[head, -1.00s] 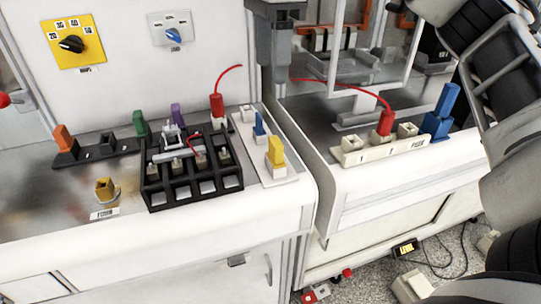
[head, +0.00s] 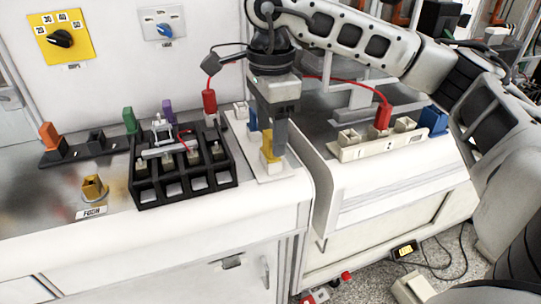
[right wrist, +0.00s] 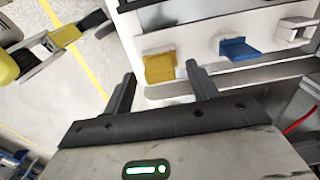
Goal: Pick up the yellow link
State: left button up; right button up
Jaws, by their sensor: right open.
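The yellow link (head: 267,150) stands upright in the white holder strip (head: 285,178) at the right end of the left bench. My right gripper (head: 273,142) points down over it, open, with a dark finger in front of part of the link. In the right wrist view the yellow link (right wrist: 160,68) shows just beyond and between the two open fingertips (right wrist: 161,75). I cannot tell whether a finger touches it. My left gripper is not in view.
A blue link (head: 252,121) stands behind the yellow one in the same strip. A black fuse block (head: 190,192) with a red wire is close on the left. Another yellow piece (head: 93,187) stands further left. A white socket strip (head: 365,149) is on the right bench.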

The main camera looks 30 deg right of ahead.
jog(key=shift+f, duration=0.7)
grip_shut()
jog(key=shift+r, duration=0.2)
